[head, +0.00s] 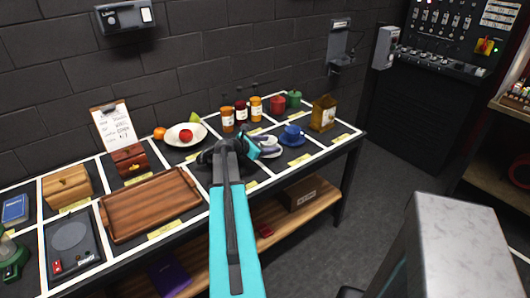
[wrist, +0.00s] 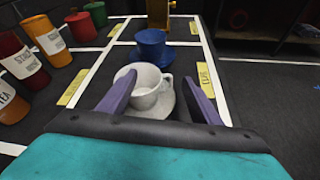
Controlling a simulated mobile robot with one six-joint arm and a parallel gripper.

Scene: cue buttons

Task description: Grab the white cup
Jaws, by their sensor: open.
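The white cup (wrist: 147,92) stands upright on a white saucer (wrist: 165,100) in the wrist view, with its handle to the right. My gripper (wrist: 148,90) is open, with one purple finger on each side of the cup; I cannot tell whether they touch it. In the head view my gripper (head: 268,147) reaches over the table, and the arm and gripper hide most of the white cup.
A blue cup (wrist: 152,42) on a blue saucer stands just beyond the white one; it also shows in the head view (head: 292,132). Jars (wrist: 48,38) stand to the left. A wooden tray (head: 150,205) and a plate (head: 186,134) with fruit share the table.

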